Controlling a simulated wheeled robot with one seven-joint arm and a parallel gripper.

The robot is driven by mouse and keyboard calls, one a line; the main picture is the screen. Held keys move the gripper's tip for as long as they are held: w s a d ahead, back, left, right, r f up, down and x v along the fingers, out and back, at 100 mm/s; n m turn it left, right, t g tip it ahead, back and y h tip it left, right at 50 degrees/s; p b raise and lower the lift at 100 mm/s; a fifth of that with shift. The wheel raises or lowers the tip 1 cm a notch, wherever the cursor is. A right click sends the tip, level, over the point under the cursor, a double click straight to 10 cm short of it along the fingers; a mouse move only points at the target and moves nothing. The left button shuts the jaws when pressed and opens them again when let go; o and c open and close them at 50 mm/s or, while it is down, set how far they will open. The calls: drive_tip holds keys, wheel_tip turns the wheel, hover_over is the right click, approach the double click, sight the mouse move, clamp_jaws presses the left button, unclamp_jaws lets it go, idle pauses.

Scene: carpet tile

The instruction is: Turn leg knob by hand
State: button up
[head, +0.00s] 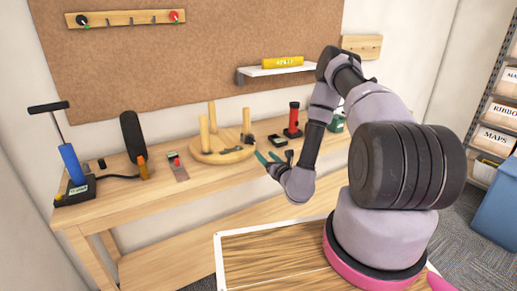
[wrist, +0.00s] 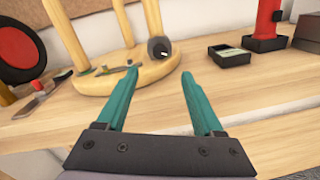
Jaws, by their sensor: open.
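A round wooden piece (head: 205,157) lies flat on the workbench with several upright wooden legs, like an upturned stool. It also shows in the wrist view (wrist: 95,84). A dark round knob (wrist: 158,47) is at the foot of its right leg (wrist: 152,15) in the wrist view; it shows small and dark in the head view (head: 248,138). My gripper (wrist: 158,75) has teal fingers spread apart with nothing between them. It is at the near right side of the wooden piece, and the knob appears beyond the gap between the fingertips, apart from them.
A small dark tray (wrist: 229,56) and a red-and-black upright tool (head: 293,120) stand to the right of the wooden piece. A flat red-handled tool (head: 178,168) lies to its left. A blue-bodied tool (head: 73,165) stands at the bench's left end. The front bench strip (wrist: 270,105) is clear.

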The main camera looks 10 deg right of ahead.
sight(253, 142)
drive_tip(key=shift+n+h, duration=0.5)
drive_tip(key=shift+n, duration=0.4)
drive_tip(key=w+a, duration=0.1)
drive_tip(key=w, duration=0.6)
drive_tip(key=w+a, duration=0.1)
drive_tip(key=w, duration=0.2)
drive_tip(key=shift+w+a, duration=0.2)
drive_tip(key=shift+a, duration=0.15)
clamp_jaws()
